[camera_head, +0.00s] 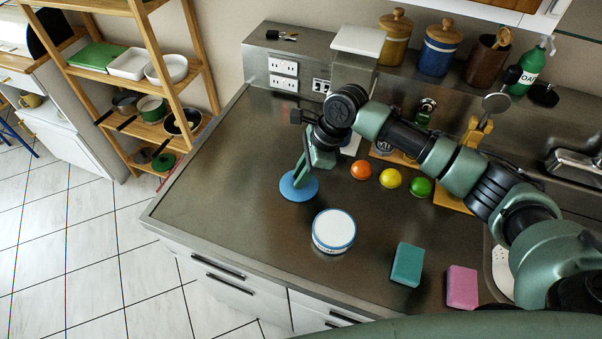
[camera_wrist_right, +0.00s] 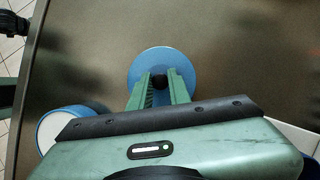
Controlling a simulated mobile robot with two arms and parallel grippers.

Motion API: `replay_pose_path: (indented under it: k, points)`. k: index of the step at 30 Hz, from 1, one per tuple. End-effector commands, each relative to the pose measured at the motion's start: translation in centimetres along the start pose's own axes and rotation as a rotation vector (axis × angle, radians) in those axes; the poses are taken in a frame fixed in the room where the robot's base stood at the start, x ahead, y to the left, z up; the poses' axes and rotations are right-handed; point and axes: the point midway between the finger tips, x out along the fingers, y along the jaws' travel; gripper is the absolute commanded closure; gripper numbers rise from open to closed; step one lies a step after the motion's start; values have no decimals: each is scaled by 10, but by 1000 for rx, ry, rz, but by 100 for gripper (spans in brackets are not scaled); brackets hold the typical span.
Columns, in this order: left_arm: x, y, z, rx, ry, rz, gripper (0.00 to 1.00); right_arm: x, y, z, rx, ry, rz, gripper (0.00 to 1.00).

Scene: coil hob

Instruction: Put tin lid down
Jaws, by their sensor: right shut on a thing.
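The tin lid is a flat blue disc (camera_head: 299,194) with a dark knob, at the left part of the counter in the head view. It also shows in the wrist view (camera_wrist_right: 164,58). My right gripper (camera_head: 301,178) is shut on the lid's knob from above, with its two fingers (camera_wrist_right: 161,88) on either side of it. The lid looks level and low over the counter; I cannot tell if it touches. The tin (camera_head: 333,231), round with a white top and blue bands, stands to the lid's lower right, apart from it.
The steel counter (camera_head: 219,190) is clear left of the lid. An orange ball (camera_head: 361,170), a yellow ball (camera_head: 391,178) and a green ball (camera_head: 420,187) sit to the right. A teal block (camera_head: 407,264) and a pink block (camera_head: 462,287) lie near the front.

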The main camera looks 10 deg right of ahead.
Motion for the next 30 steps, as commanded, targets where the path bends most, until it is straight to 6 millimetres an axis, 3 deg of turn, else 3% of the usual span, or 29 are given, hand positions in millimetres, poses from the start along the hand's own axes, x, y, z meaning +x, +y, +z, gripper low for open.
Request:
replay_pose_path:
  k: [1, 2, 4, 17, 30]
  points:
    - [-2, 0, 0, 0, -1, 1, 64, 1, 0, 0, 1, 0, 1, 100]
    - [-2, 0, 0, 1, -1, 1, 64, 2, 0, 0, 1, 0, 1, 79]
    - [-1, 1, 0, 1, -1, 1, 64, 2, 0, 0, 0, 0, 0, 60]
    - [2, 2, 0, 2, -1, 3, 64, -6, -1, 0, 0, 0, -2, 60]
    - [13, 3, 1, 1, 0, 3, 64, -92, -1, 0, 0, 0, -3, 60]
